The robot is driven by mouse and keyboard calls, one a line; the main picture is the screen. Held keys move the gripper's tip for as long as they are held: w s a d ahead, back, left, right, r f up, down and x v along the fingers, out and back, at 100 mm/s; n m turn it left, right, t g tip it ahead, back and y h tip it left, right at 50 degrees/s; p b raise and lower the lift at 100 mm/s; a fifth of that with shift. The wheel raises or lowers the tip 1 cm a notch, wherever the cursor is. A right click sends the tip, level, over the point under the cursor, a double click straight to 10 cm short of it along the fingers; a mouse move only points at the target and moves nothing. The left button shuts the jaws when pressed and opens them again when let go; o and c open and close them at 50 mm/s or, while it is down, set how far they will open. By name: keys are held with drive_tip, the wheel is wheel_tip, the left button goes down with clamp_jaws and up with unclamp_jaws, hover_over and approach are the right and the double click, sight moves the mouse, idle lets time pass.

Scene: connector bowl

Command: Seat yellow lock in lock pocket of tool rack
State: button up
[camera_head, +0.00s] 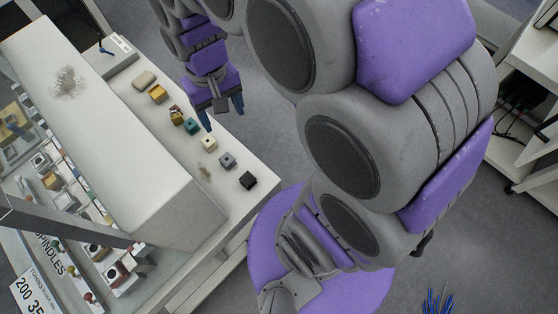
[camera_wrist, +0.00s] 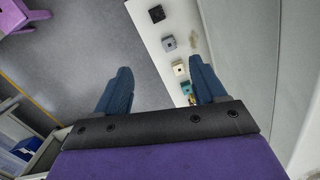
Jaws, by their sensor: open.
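My gripper (camera_head: 222,112) is open and empty, with its two blue fingers pointing down beside the edge of a white bench ledge. In the wrist view the open fingers (camera_wrist: 160,68) spread over floor, and the right finger overlaps the row on the ledge. A yellow block (camera_head: 158,93) and a brass-gold lock-like piece (camera_head: 176,115) sit in that row; I cannot tell which is the yellow lock. Both stand apart from the fingers. I cannot make out a tool rack or lock pocket for certain.
The row also holds a beige block (camera_head: 144,79), a teal block (camera_head: 191,127), a cream block (camera_head: 209,143), a blue-grey block (camera_head: 227,160) and a black block (camera_head: 248,180). A tall white housing (camera_head: 120,130) rises behind the ledge. Open floor (camera_head: 265,135) lies to the right.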

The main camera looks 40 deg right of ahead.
drive_tip(key=s+d, duration=0.2)
drive_tip(key=s, duration=1.5)
drive_tip(key=shift+d+g, duration=0.3)
drive_tip(key=shift+d, duration=0.05)
